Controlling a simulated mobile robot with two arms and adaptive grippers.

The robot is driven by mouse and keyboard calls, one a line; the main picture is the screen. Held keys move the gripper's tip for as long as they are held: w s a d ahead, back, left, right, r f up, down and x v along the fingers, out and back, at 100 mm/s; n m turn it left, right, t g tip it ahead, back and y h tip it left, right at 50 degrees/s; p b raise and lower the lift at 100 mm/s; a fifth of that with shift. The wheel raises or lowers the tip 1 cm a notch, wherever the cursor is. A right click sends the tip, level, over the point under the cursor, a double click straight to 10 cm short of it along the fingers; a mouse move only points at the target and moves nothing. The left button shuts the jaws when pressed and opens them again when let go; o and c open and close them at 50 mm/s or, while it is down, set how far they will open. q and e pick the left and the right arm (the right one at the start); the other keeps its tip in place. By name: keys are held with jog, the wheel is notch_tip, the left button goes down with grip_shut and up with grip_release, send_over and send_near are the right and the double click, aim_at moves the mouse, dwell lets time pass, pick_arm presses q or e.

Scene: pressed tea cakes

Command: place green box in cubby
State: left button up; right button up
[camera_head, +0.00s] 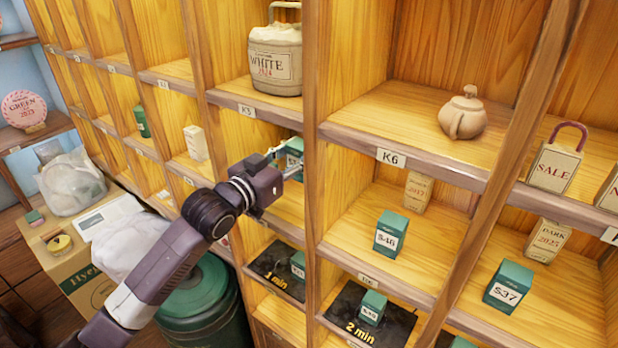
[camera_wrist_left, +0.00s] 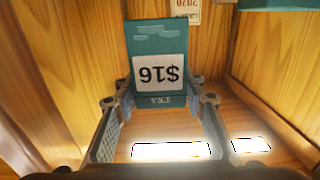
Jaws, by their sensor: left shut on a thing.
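The green box (camera_wrist_left: 158,70) with a white "$16" label shows upside down in the left wrist view, between the two fingers of my left gripper (camera_wrist_left: 160,103). The gripper is shut on it. In the head view my left gripper (camera_head: 284,163) reaches into the cubby (camera_head: 262,136) below the K5 tag, and part of the green box (camera_head: 295,147) shows there. Wooden cubby walls surround the box in the wrist view. I cannot tell whether its base touches the cubby floor. My right gripper is not in view.
A cream box marked 2020 (camera_wrist_left: 187,9) stands behind the held box. Nearby cubbies hold a green $46 box (camera_head: 391,234), a green $37 box (camera_head: 508,287) and a clay teapot (camera_head: 463,113). Dividers and shelf edges close in around my arm.

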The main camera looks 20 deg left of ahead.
pick_arm(q)
jog(key=f, duration=0.3)
jog(key=f+p, duration=0.1)
jog(key=shift+s+a+f, duration=0.1)
jog(key=shift+s+f, duration=0.1)
jog(key=shift+s, duration=0.2)
jog(key=shift+f, duration=0.3)
notch_tip(320, 180, down, 4)
jog(key=shift+w+r+p, duration=0.1)
jog(key=shift+w+p, duration=0.05)
jog(key=shift+p, duration=0.35)
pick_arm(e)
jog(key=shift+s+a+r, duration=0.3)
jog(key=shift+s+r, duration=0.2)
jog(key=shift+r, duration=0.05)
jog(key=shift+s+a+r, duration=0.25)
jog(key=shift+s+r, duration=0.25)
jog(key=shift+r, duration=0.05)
pick_arm(q)
jog(key=shift+f, duration=0.25)
jog(key=o, duration=1.2)
jog(key=shift+c, duration=0.2)
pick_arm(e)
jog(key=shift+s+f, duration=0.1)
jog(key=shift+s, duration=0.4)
pick_arm(q)
jog(key=shift+r, duration=0.15)
